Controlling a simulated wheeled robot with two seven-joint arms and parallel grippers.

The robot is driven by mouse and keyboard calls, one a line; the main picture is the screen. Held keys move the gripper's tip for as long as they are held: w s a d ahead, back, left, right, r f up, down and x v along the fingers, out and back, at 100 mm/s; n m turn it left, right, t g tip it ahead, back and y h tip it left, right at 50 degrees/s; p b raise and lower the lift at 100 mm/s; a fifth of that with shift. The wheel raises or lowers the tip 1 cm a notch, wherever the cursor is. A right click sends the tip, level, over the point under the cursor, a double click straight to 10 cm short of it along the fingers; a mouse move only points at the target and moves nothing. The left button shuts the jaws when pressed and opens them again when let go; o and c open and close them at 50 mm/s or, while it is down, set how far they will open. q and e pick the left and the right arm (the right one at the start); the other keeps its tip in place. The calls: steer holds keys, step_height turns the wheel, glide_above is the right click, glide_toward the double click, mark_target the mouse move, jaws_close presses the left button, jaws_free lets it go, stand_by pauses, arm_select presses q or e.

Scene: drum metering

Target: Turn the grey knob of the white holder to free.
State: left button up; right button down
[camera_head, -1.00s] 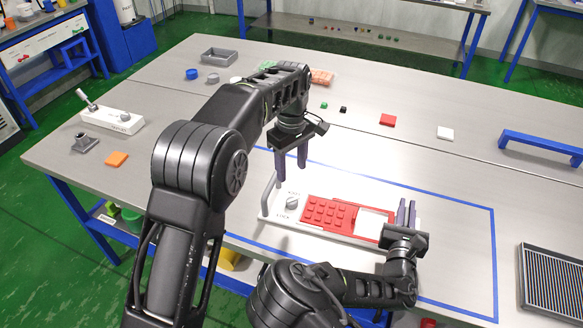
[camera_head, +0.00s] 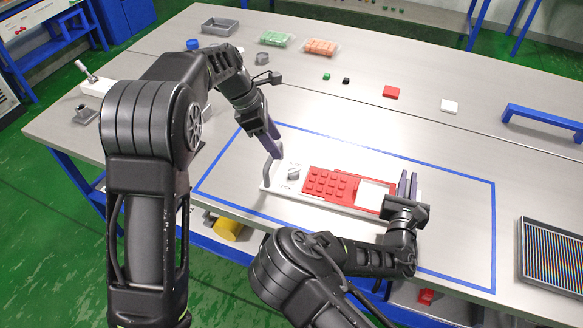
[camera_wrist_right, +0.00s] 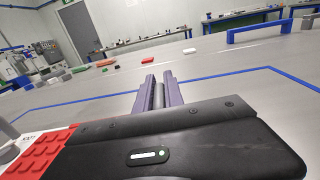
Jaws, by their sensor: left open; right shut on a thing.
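The white holder (camera_head: 275,187) lies on the table inside the blue outline. Its red panel (camera_head: 331,184) has several raised buttons. The grey knob (camera_head: 293,173) sits near its left end, with lettering too small to read; which way it points is unclear. A grey handle (camera_head: 266,174) rises at the holder's left end. My left gripper (camera_head: 275,153) is open and empty, its fingertips by that handle, up and left of the knob. My right gripper (camera_head: 407,185) is shut at the holder's right end; a grey bar (camera_wrist_right: 158,95) shows between its fingers in the right wrist view.
A blue handle bar (camera_head: 543,126) and a ribbed grey panel (camera_head: 553,256) are at the right. Red (camera_head: 391,92) and white (camera_head: 449,106) squares and small cubes lie behind the outline. The table between them and the holder is clear.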

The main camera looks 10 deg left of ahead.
mark_target(294, 171)
arm_select(q)
steer(key=shift+f, duration=0.1)
steer(key=x, duration=1.1)
steer(key=shift+d+f, duration=0.15)
steer(key=shift+f, duration=0.25)
steer(key=shift+c, duration=0.3)
jaws_close()
